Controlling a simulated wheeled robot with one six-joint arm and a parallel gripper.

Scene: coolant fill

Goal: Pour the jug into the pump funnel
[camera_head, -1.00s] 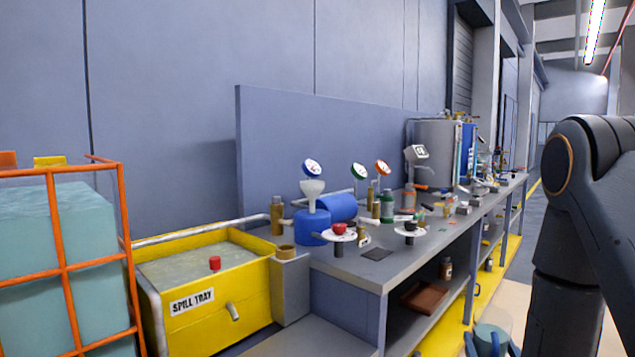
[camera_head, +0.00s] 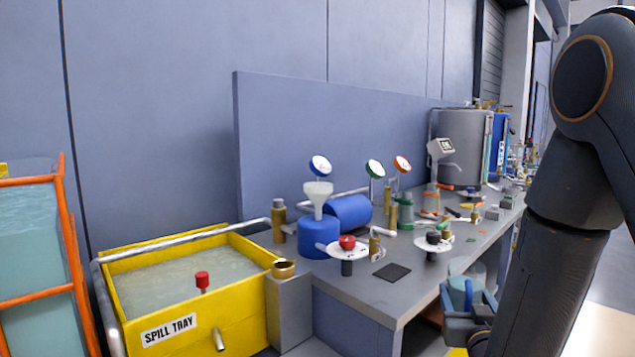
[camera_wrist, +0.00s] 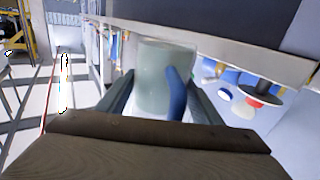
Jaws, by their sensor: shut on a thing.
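The pump is a blue unit (camera_head: 320,238) at the near left end of the bench, with a white funnel (camera_head: 318,194) standing upright on top. My gripper (camera_head: 468,318) is low at the right of the bench, beyond its front edge and well apart from the funnel. It is shut on the jug (camera_head: 461,292), a pale teal vessel partly hidden by my arm and gripper. In the wrist view the jug (camera_wrist: 152,80) is between the fingers, with a blue handle (camera_wrist: 177,95) on its side. Its contents cannot be seen.
A yellow spill tray (camera_head: 235,322) full of liquid stands left of the bench (camera_head: 345,287). A red-knobbed valve (camera_head: 347,242), a dark-knobbed valve (camera_head: 433,238) and several gauges stand near the pump. An orange-framed tank (camera_head: 68,245) is at far left. A dark mat (camera_head: 391,272) lies on the bench.

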